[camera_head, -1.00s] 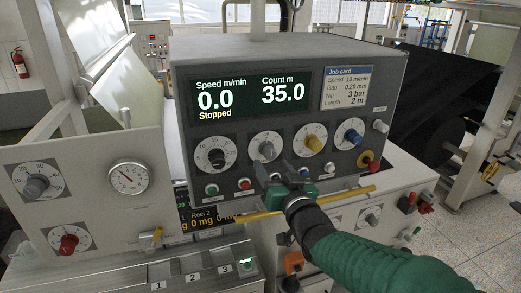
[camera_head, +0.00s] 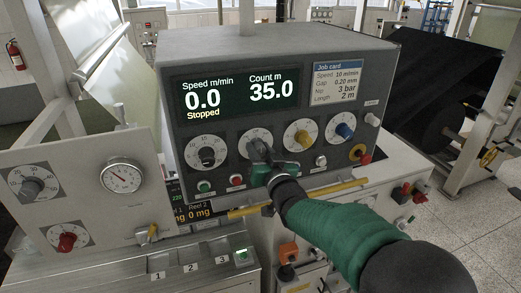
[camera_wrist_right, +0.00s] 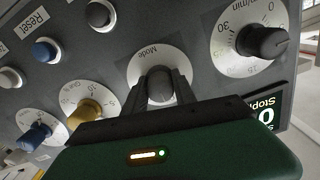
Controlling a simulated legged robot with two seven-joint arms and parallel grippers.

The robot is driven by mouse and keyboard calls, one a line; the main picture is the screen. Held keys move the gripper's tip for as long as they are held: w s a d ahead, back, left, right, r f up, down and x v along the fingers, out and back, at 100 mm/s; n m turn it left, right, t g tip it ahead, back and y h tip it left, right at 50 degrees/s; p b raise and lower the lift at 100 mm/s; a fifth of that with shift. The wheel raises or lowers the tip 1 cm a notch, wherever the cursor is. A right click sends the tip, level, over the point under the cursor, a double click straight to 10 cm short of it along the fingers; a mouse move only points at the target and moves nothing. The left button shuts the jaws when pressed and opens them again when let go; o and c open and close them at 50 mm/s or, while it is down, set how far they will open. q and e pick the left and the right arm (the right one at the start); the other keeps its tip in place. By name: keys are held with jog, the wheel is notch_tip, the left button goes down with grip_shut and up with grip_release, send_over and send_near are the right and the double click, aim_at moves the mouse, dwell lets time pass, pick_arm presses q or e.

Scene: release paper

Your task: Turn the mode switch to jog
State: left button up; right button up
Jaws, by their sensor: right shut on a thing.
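The mode switch is a dark grey knob on a round white dial (camera_head: 250,134) in the lower row of the grey control box. In the right wrist view the knob (camera_wrist_right: 160,83) sits between my two dark fingers, below the word "Mode", seen upside down. My right gripper (camera_head: 261,153) is shut on this knob. The fingers and hand hide much of the dial, and I cannot read its position marks. My left gripper is not in view.
A black knob (camera_head: 207,155) is left of the mode dial, with yellow (camera_head: 301,138) and blue (camera_head: 344,131) knobs to its right. Push buttons, including a red one (camera_head: 236,180), lie below. A yellow bar (camera_head: 335,188) runs under the box. The display (camera_head: 236,92) reads 0.0, "Stopped".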

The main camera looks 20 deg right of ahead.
jog(key=shift+d, duration=0.35)
grip_shut()
jog(key=shift+a+r, duration=0.1)
jog(key=shift+a, duration=0.4)
jog(key=shift+d, duration=0.25)
jog(key=shift+b, duration=0.45)
jog(key=n+b, duration=0.4)
jog(key=b, duration=0.1)
jog(key=n+b, duration=0.2)
jog(key=b, duration=0.1)
jog(key=shift+a+f, duration=0.1)
jog(key=shift+f, duration=0.15)
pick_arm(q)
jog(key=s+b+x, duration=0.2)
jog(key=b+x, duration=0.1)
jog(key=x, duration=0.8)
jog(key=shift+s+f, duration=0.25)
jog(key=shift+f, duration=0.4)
pick_arm(e)
jog(key=shift+r+n, duration=0.25)
jog(key=shift+n, duration=1.25)
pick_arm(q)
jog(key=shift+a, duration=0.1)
